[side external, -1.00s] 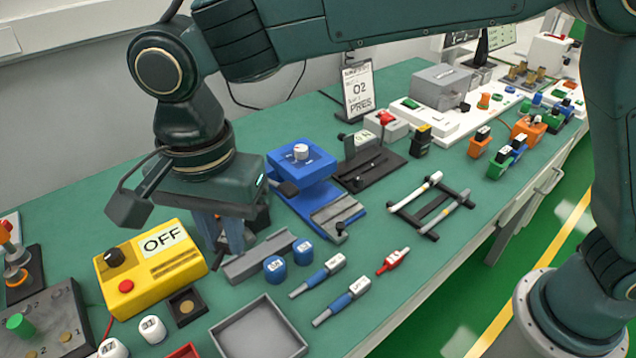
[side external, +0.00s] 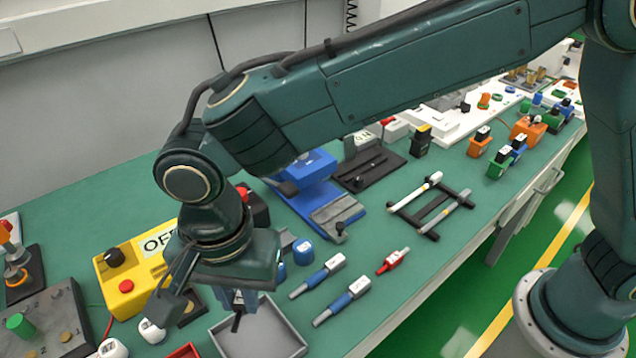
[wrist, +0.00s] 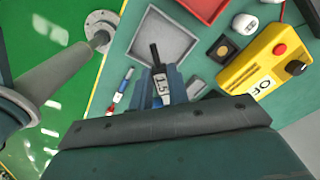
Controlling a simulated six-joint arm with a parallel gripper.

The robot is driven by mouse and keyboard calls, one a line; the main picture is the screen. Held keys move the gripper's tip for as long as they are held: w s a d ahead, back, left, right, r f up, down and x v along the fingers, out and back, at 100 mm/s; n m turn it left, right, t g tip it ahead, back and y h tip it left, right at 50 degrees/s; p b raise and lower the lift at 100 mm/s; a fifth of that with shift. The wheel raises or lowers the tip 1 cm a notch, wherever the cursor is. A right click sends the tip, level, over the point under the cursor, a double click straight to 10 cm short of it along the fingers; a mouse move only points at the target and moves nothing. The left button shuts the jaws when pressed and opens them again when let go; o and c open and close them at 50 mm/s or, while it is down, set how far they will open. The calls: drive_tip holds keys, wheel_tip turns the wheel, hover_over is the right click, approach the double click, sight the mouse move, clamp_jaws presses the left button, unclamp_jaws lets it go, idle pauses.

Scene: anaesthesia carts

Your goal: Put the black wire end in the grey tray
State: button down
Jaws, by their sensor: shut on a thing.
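My gripper (side external: 238,300) is shut on the black wire end (side external: 236,322), which hangs with its black tip down. In the wrist view the blue fingers of my gripper (wrist: 161,88) clasp its white collar, marked 1.5, and the black pin of the wire end (wrist: 155,56) sticks out past them. The grey tray (side external: 292,335) is a shallow, empty square at the front of the bench. It also shows in the wrist view (wrist: 172,38). In both views the pin overlaps an edge area of the tray. Its height above the tray is hard to tell.
A yellow OFF box (side external: 125,284) stands left of my gripper. White cylinders (side external: 150,330) and a red tray (side external: 185,351) lie left of the grey tray. Blue-and-white wire ends (side external: 318,275) and a red one (side external: 392,262) lie to its right. A blue cylinder (side external: 303,252) stands behind.

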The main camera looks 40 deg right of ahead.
hover_over(257, 349)
wheel_tip(257, 349, down, 9)
drive_tip(key=shift+f, duration=0.1)
drive_tip(key=shift+f, duration=2)
drive_tip(key=shift+f, duration=0.15)
drive_tip(key=c, duration=1.3)
unclamp_jaws()
drive_tip(key=shift+c, duration=0.2)
wheel_tip(257, 349, up, 12)
drive_tip(key=shift+r, duration=0.15)
